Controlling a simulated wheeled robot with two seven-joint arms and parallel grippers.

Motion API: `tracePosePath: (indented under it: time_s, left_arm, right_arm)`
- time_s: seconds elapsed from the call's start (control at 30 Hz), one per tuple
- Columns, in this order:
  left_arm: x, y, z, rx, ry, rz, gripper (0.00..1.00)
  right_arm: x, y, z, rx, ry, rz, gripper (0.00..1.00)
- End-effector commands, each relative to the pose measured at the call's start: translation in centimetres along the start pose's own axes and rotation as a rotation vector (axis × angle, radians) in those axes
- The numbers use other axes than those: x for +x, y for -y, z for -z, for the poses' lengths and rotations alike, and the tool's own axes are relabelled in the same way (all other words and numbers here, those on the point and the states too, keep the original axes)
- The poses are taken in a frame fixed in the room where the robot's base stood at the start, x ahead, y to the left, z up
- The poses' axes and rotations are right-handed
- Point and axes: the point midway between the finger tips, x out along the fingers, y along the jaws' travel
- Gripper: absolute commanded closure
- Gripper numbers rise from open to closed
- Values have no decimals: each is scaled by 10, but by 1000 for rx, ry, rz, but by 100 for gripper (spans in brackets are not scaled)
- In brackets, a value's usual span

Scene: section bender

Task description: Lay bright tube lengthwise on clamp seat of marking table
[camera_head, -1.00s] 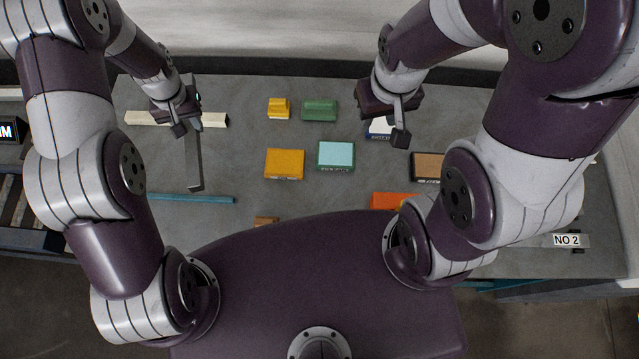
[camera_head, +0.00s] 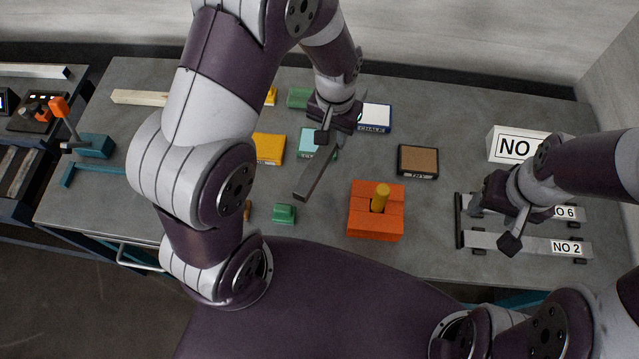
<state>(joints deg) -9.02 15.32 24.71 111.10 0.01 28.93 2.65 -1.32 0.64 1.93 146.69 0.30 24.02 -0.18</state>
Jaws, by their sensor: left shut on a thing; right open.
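My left gripper (camera_head: 334,130) is shut on a grey straight bar (camera_head: 313,178), which appears to be the bright tube. It holds the bar slanting toward the front left, over the middle of the table. My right gripper (camera_head: 495,226) is open at the right, over or beside two grey bars labelled NO 6 (camera_head: 566,213) and NO 2 (camera_head: 545,245). I cannot tell whether it touches them. A teal clamp-like block (camera_head: 95,146) with an orange-tipped lever stands at the table's left end; I cannot tell for certain whether this is the clamp seat.
Orange blocks (camera_head: 376,222) with a yellow peg stand at the front middle. A brown-topped box (camera_head: 417,160), a chalk box (camera_head: 375,117), a yellow box (camera_head: 269,148) and a small green block (camera_head: 284,214) lie around. A cream bar (camera_head: 138,97) lies at back left.

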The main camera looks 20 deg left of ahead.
Motion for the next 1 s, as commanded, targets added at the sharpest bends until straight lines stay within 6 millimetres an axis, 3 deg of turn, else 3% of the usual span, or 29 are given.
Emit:
tracePosePath:
  time_s: [0.03, 0.17, 0.63, 1.0]
  left_arm:
    - [18, -8, -9, 19, -4, 0, 100]
    - [27, -18, -27, 46, -2, 0, 100]
    - [110, -20, -31, 50, 2, 0, 100]
    - [120, -20, -30, 50, -3, 0, 100]
  right_arm:
    - [26, 0, -3, 0, -1, 0, 39]
    - [42, 0, -5, 0, -1, 0, 39]
    - [36, 0, -4, 0, -1, 0, 39]
    - [38, 0, -4, 0, -1, 0, 39]
